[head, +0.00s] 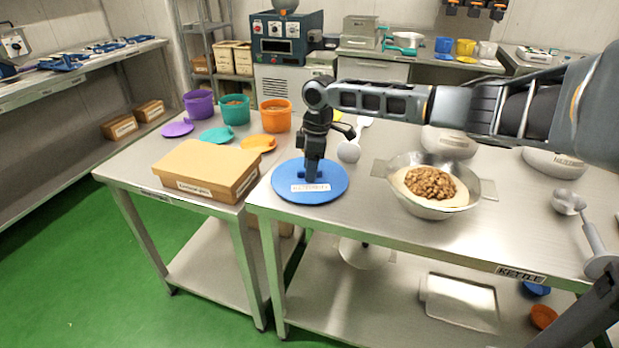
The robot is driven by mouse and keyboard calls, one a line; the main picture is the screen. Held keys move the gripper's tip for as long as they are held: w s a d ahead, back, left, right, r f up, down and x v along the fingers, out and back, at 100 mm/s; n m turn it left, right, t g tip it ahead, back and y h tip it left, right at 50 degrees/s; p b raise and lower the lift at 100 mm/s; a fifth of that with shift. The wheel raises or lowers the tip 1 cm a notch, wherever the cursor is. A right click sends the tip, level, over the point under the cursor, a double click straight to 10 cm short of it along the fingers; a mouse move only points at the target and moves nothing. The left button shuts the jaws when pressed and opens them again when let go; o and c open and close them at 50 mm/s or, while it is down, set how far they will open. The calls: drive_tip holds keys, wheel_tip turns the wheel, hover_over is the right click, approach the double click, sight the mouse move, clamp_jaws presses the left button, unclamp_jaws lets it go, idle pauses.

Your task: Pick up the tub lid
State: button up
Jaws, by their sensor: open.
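A round blue lid (335,186) with a white label lies flat at the left end of the kettle table. My gripper (314,177) points straight down over its middle and is open. The fingertips are at the small blue grip on top of the lid. I cannot tell whether they touch it. My gripper and wrist hide the back of the lid. Other lids lie flat on the left table: a purple lid (178,128), a teal lid (217,135) and an orange lid (258,143).
A cardboard box (206,167) stands close left of the blue lid. Purple (199,104), teal (235,109) and orange (275,115) tubs stand behind it. A steel bowl of nuts (433,208) stands right of the lid. A scoop (350,151) lies behind the lid.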

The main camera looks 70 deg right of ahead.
clamp_jaws()
idle(0.4)
